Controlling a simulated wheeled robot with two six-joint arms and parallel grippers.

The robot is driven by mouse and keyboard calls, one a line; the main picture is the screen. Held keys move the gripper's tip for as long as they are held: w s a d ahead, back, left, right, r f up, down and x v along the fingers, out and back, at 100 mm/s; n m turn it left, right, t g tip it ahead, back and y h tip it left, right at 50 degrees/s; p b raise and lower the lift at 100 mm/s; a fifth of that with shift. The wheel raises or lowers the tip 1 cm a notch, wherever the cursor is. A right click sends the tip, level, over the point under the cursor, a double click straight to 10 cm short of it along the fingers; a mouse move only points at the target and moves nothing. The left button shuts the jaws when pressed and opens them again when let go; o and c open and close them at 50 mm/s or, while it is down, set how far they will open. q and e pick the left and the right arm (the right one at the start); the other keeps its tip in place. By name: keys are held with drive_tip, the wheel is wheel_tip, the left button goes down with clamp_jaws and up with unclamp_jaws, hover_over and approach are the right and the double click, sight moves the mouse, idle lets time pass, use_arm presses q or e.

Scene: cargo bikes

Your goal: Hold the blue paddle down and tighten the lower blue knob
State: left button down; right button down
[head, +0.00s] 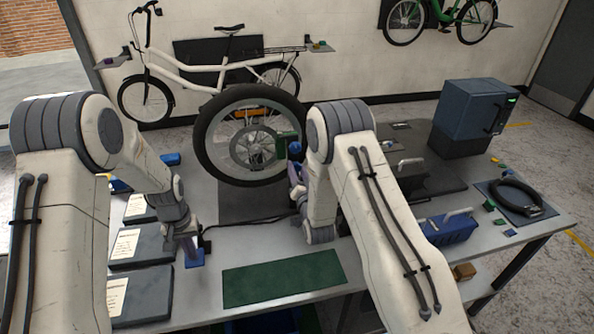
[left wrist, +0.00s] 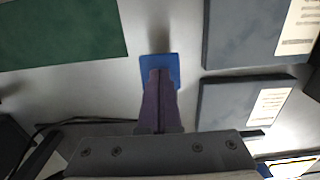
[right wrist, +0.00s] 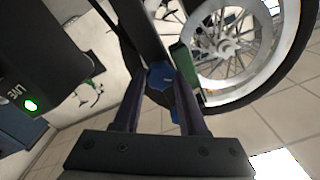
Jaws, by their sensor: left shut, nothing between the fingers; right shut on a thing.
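The blue paddle (head: 194,259) is a small flat blue plate at the table's front, left of the green mat. In the left wrist view the paddle (left wrist: 160,63) lies under the fingertips of my left gripper (left wrist: 159,72). Those fingers are shut together with nothing between them and overlap the paddle; contact is hard to confirm. My right gripper (right wrist: 158,84) is shut on a faceted blue knob (right wrist: 160,75), seemingly the lower one, beside a dark post. Another blue part (right wrist: 181,103) shows near the right finger. An upper blue knob (head: 294,148) shows above my right wrist.
A bicycle wheel (head: 207,140) stands upright behind the knobs, with a green block (right wrist: 184,62) beside it. A green mat (head: 283,278) lies at the front. Dark cases (head: 140,249) lie left. A blue toolbox (head: 449,228) and a blue cabinet (head: 470,112) stand right.

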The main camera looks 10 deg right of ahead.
drive_tip(key=m, duration=0.5)
drive_tip(key=shift+d+f+m, duration=0.1)
drive_tip(key=shift+m, duration=0.2)
drive_tip(key=m, duration=0.5)
drive_tip(key=shift+m, duration=0.3)
drive_tip(key=shift+c, duration=2.2)
unclamp_jaws()
drive_tip(key=s, duration=1.2)
